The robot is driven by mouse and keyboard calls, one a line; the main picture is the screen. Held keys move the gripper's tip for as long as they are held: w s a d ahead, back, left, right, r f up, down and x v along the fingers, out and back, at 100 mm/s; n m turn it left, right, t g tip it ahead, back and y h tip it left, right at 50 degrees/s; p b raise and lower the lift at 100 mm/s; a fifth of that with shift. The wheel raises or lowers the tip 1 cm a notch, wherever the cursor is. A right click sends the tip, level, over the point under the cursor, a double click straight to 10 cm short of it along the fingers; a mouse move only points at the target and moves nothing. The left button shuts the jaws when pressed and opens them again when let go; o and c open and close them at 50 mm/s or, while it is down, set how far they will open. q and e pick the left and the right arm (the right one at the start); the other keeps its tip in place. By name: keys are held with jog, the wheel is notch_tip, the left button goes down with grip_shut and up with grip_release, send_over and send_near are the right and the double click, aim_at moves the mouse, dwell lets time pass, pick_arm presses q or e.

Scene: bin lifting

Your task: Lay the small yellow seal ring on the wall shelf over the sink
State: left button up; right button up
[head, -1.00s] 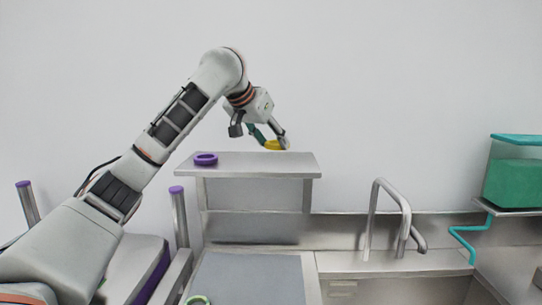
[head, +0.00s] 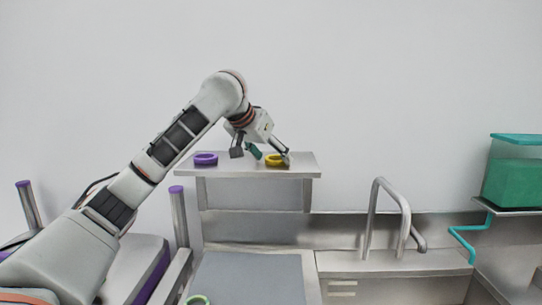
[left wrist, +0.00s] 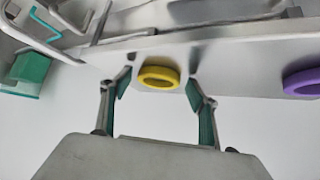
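The small yellow seal ring (head: 276,160) lies flat on the metal wall shelf (head: 240,171), toward its right end. In the left wrist view the yellow ring (left wrist: 159,75) lies between the two teal-padded fingertips, with a small gap on each side. My left gripper (head: 268,154) reaches down to the shelf at the ring; it also shows in the left wrist view (left wrist: 158,88), open and holding nothing. My right gripper is not in view.
A purple ring (head: 206,159) lies on the shelf's left part, apart from the yellow one. A tap (head: 390,215) stands right of the shelf. A teal container (head: 514,175) sits far right. A green ring (head: 199,300) shows at the bottom edge.

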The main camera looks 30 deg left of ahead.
pick_arm(q)
jog(key=shift+s+r, duration=0.25)
jog(key=shift+r, duration=0.25)
jog(key=v, duration=1.1)
jog(key=shift+s, duration=0.1)
